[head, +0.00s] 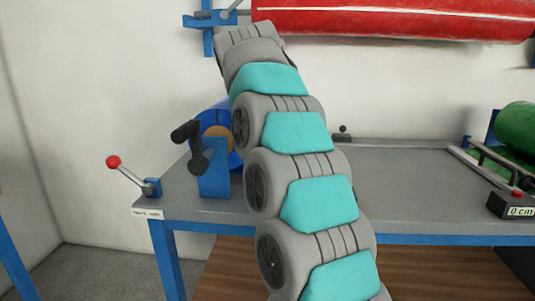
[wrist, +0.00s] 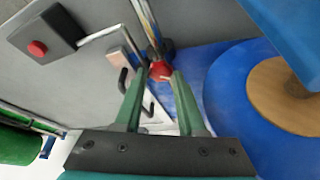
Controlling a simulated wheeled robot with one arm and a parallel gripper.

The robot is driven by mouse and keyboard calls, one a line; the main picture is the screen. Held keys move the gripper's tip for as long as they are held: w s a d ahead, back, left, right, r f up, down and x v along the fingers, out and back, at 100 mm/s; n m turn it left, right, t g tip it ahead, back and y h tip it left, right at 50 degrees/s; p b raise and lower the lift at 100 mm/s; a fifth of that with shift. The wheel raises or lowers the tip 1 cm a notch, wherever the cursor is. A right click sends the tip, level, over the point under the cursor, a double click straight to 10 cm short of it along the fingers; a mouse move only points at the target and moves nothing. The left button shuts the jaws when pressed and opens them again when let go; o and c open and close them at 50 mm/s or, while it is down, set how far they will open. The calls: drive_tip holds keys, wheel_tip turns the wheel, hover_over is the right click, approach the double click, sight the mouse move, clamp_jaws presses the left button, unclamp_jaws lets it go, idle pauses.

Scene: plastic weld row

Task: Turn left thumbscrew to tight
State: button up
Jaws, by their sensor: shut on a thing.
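In the wrist view, my gripper (wrist: 161,76) has its two green fingers shut on a small red thumbscrew (wrist: 160,69). The thumbscrew sits at the end of a metal rod, beside a dark fitting. The fingers hide its sides, and I cannot tell how far it is turned. In the head view my own arm hides the gripper and the thumbscrew.
A blue roll (head: 221,122) with a brown core stands behind a black crank (head: 199,157) on the grey table (head: 410,190). A red-knobbed lever (head: 131,172) is at the left corner. A black display box (head: 509,206) and a green roll (head: 517,128) are at the right.

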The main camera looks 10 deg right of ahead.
clamp_jaws()
drive_tip(key=shift+m+h, duration=0.3)
drive_tip(key=shift+m, duration=0.5)
drive_tip(key=o, duration=1.1)
unclamp_jaws()
drive_tip(key=shift+c, duration=0.2)
